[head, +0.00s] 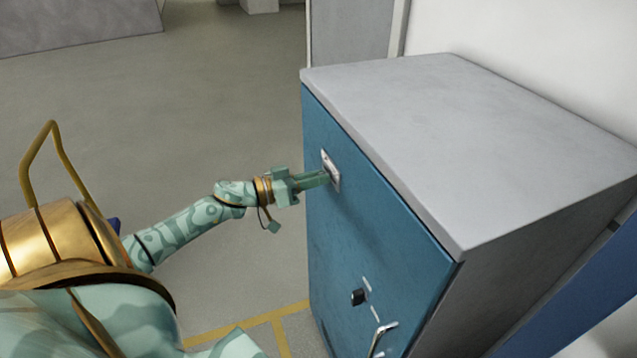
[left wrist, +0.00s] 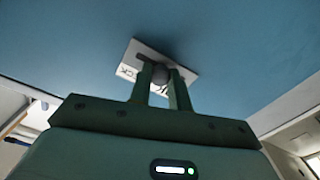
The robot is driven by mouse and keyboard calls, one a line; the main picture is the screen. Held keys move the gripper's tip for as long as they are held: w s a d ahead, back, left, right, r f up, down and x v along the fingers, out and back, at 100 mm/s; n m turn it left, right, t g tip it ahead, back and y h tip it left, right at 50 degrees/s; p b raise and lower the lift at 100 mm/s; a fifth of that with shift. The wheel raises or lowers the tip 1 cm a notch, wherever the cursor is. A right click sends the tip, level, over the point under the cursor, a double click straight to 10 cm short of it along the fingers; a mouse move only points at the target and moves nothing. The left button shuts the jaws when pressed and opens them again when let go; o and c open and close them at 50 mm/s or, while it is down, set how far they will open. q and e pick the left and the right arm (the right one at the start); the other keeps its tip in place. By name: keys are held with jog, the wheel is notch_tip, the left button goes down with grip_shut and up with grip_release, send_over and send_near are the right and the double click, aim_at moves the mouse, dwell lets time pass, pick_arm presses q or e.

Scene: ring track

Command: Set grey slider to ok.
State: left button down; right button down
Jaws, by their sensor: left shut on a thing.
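In the head view the plate (head: 326,160) sits high on the blue front of a cabinet. My left gripper (head: 326,178) reaches it from the left, its fingertips at the plate. In the left wrist view the left gripper (left wrist: 160,78) is shut on the knob. The knob is hidden in the head view. My right gripper is not in view.
The blue cabinet front (head: 350,235) has a grey top (head: 450,130). Lower on it are a black knob (head: 358,297) and a metal handle (head: 381,338). Grey floor (head: 200,100) lies open to the left, with a yellow line (head: 240,325) near the cabinet's foot.

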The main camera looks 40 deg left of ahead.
aim_at(326, 166)
pick_arm(q)
jog(key=a, duration=0.1)
jog(key=w+a, duration=0.1)
jog(key=a, duration=0.1)
jog(key=shift+w, duration=0.2)
jog(key=shift+d+r, duration=0.1)
jog(key=c, duration=1.3)
grip_release()
jog(key=shift+s, duration=0.1)
jog(key=v, duration=1.6)
jog(key=shift+f, duration=0.2)
